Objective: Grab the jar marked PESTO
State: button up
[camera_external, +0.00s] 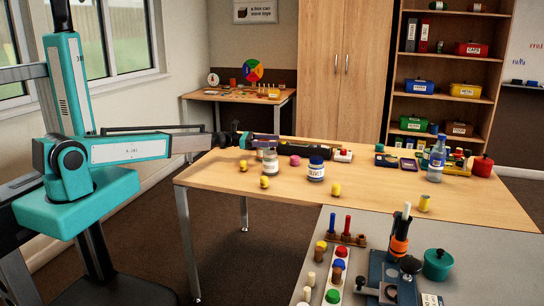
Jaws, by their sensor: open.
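My teal arm reaches in from the left, and my gripper (268,142) is over the left part of the wooden table (400,203). It is open, and its fingers are small in this view. A clear jar (270,162) stands upright just below and in front of it; I cannot tell whether they touch. A white jar with a dark blue lid and blue lettering (316,170) stands upright to the right, apart from the gripper. The lettering on the jars is too small to read surely, so I cannot tell which is marked PESTO.
Several yellow pieces (265,182) and a pink ball (295,160) lie near the jars. A clear bottle (437,160) and a red pot (482,166) stand at the right. A grey bench (345,218) with pegs and tools is in front. The table's front middle is mostly clear.

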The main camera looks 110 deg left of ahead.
jog(key=c, duration=1.2)
jog(key=shift+r, duration=0.15)
jog(key=shift+r+b, duration=0.35)
jog(key=shift+r, duration=4.55)
